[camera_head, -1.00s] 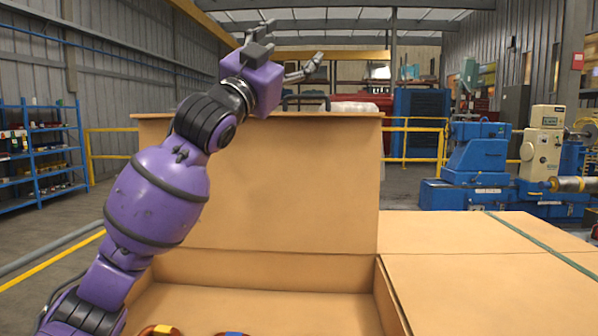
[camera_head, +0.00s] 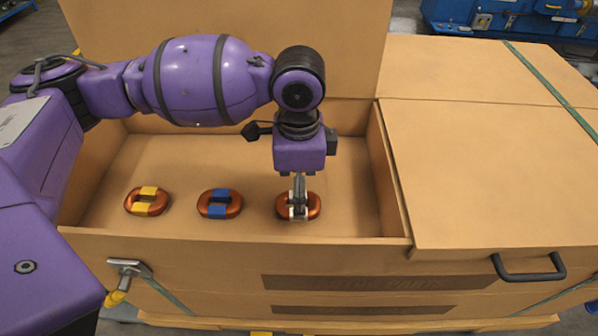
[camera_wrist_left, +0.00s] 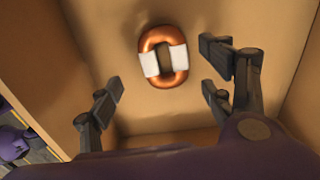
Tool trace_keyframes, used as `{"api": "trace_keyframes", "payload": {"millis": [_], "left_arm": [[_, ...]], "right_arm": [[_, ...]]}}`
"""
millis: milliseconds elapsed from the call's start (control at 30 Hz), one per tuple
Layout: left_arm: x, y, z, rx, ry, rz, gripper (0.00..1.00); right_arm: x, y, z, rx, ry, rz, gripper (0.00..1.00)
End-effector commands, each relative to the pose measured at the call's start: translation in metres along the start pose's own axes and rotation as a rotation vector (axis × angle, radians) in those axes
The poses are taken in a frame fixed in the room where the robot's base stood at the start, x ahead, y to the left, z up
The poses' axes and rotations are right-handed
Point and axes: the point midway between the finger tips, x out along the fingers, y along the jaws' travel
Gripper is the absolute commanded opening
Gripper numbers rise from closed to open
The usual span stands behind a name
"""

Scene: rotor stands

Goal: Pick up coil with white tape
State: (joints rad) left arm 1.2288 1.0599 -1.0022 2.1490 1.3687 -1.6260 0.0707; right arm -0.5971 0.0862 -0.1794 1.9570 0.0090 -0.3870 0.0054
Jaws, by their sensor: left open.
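The copper coil with white tape (camera_head: 312,207) lies on the floor of the open crate, rightmost in a row of coils. It also shows in the left wrist view (camera_wrist_left: 152,64), with white tape on both long sides. My left gripper (camera_head: 298,212) points down over this coil and partly hides it in the head view. In the left wrist view my left gripper (camera_wrist_left: 160,88) has its fingers spread wide, with nothing between them, and the coil lies beyond the fingertips. My right gripper is not in view.
A coil with blue tape (camera_head: 220,204) and one with yellow tape (camera_head: 147,201) lie to the left. The crate (camera_head: 230,250) has a front wall, a right wall and a raised lid behind. A closed crate top (camera_head: 490,150) with a black handle is at right.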

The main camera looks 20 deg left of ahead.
Motion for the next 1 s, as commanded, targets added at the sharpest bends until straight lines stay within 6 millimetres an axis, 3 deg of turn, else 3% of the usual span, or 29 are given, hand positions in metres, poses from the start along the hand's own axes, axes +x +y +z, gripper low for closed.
{"api": "trace_keyframes", "payload": {"millis": [333, 600, 1000], "left_arm": [[0.045, -0.003, 0.005, -0.001, 0.002, -0.001, 0.73], [0.049, -0.004, 0.005, -0.001, 0.004, -0.006, 0.73], [0.049, -0.004, 0.005, -0.001, 0.004, -0.006, 0.21]], "right_arm": [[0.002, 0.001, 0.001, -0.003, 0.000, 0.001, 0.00], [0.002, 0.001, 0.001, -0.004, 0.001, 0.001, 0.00], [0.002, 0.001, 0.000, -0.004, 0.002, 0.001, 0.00]]}}
